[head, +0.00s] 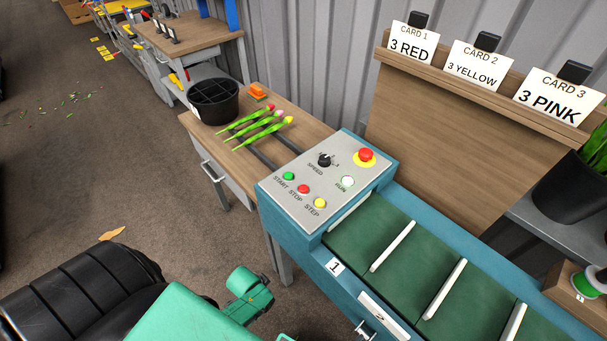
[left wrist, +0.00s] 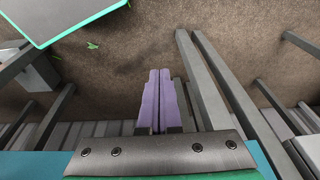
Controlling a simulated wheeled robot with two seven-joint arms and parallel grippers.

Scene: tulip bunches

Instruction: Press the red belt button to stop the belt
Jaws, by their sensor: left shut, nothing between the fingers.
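The control panel (head: 337,169) sits at the near left end of the belt (head: 390,240). On it are a small red STOP button (head: 303,189), a green START button (head: 288,176), a yellow STEP button (head: 320,203), a black speed knob (head: 324,160) and a pale RUN lamp (head: 347,182). A larger red mushroom button (head: 366,154) stands on a yellow base. My left gripper (left wrist: 158,75) shows in the left wrist view, its purple fingers shut and empty above brown carpet and grey bars. It touches no button there. My right gripper is not in view.
Three tulips (head: 258,128) lie on a wooden table beside a black bucket (head: 214,98). Card signs (head: 411,43) stand on a wooden ledge behind the belt. A dark plant pot (head: 570,190) stands at the right.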

